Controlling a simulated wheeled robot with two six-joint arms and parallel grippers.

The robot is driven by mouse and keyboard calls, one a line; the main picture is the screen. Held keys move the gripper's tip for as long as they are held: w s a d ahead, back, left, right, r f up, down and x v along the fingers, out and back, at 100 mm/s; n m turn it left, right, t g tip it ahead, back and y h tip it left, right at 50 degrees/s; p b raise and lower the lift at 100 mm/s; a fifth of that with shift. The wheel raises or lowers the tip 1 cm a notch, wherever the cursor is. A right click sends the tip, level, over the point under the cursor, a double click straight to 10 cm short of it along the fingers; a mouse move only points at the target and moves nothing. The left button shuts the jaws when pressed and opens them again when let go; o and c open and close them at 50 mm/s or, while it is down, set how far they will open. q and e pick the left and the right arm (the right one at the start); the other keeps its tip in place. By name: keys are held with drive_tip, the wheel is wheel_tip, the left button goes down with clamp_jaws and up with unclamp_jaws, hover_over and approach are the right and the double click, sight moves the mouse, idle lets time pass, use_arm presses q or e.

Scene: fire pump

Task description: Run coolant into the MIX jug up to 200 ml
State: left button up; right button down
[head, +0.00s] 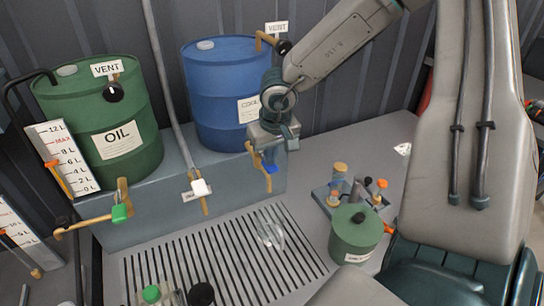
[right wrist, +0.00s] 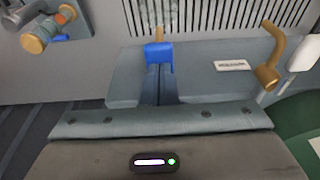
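The blue coolant drum (head: 225,95) stands on a grey ledge, with a partly hidden label. Its brass tap has a blue handle (head: 269,168), which also shows at my fingertips in the right wrist view (right wrist: 158,55). My right gripper (head: 278,142) is above and beside this handle. Its fingers (right wrist: 160,85) look shut together with their tips at the handle; I cannot tell whether they touch it. A clear, jug-like vessel (head: 270,232) stands on the slotted grate below; no MIX mark or liquid level is readable. My left gripper is out of view.
The green OIL drum (head: 100,120) has a green-handled tap (head: 120,212). A white-handled tap (head: 201,188) stands between the drums' taps. A green canister (head: 355,235) and small caddy sit right of the grate (head: 205,250). A green-capped item (head: 151,294) is at the front.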

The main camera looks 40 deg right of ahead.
drive_tip(key=shift+x, duration=1)
drive_tip(key=shift+s+f, duration=0.1)
drive_tip(key=shift+s, duration=0.15)
idle(5.6)
wheel_tip(320, 180, up, 4)
drive_tip(key=shift+w+r, duration=0.1)
drive_tip(key=shift+r, duration=0.45)
drive_tip(key=shift+s+a+r, duration=0.15)
drive_tip(key=shift+s+r, duration=0.1)
drive_tip(key=shift+r, duration=0.2)
drive_tip(key=shift+s+a+r+p, duration=0.2)
drive_tip(key=shift+s+r+p, duration=0.25)
drive_tip(key=shift+s+r, duration=0.25)
drive_tip(key=shift+s+a+r+p, duration=0.15)
drive_tip(key=shift+s+r+p, duration=0.35)
drive_tip(key=shift+r, duration=0.35)
